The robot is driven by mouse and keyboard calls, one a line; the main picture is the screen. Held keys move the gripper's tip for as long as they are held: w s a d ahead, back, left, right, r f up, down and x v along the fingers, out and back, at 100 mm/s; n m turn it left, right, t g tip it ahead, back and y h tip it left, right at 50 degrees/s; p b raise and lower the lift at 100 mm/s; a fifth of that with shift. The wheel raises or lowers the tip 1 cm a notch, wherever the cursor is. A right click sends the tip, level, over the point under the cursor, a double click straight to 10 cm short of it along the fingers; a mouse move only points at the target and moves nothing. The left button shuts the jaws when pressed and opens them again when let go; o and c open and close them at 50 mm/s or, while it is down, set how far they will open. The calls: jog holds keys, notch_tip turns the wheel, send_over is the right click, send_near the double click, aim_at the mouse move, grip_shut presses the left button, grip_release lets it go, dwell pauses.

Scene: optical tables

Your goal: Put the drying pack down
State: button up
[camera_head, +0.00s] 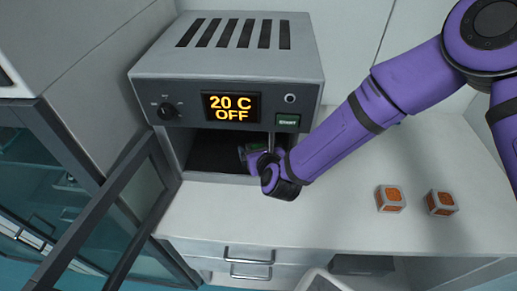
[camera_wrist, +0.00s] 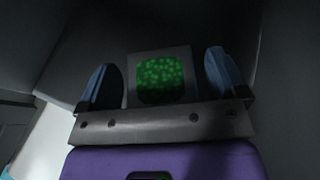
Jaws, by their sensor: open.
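The drying pack (camera_wrist: 161,80) is a small pale-framed block with green beads. In the wrist view it lies between the two blue fingers of my gripper (camera_wrist: 163,72), with a visible gap on each side. The fingers are open. The oven's dark inside and my gripper hide most of the pack there. It looks to be at the chamber floor, but I cannot see its underside.
The oven display (camera_head: 231,107) reads 20 C OFF. Its glass door (camera_head: 128,215) stands open at the left. Two orange bead packs (camera_head: 390,198) (camera_head: 440,203) sit on the white counter (camera_head: 330,215) at the right. The counter in front of the oven is clear.

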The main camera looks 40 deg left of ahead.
jog(key=shift+r, duration=0.1)
jog(key=shift+d+r, duration=0.1)
jog(key=s+d, duration=0.2)
jog(key=d, duration=0.1)
jog(key=s+d, duration=0.2)
jog(key=d, duration=0.2)
jog(key=s+d, duration=0.3)
jog(key=shift+d+r, duration=0.15)
jog(key=shift+s+d, duration=0.15)
jog(key=shift+d, duration=0.1)
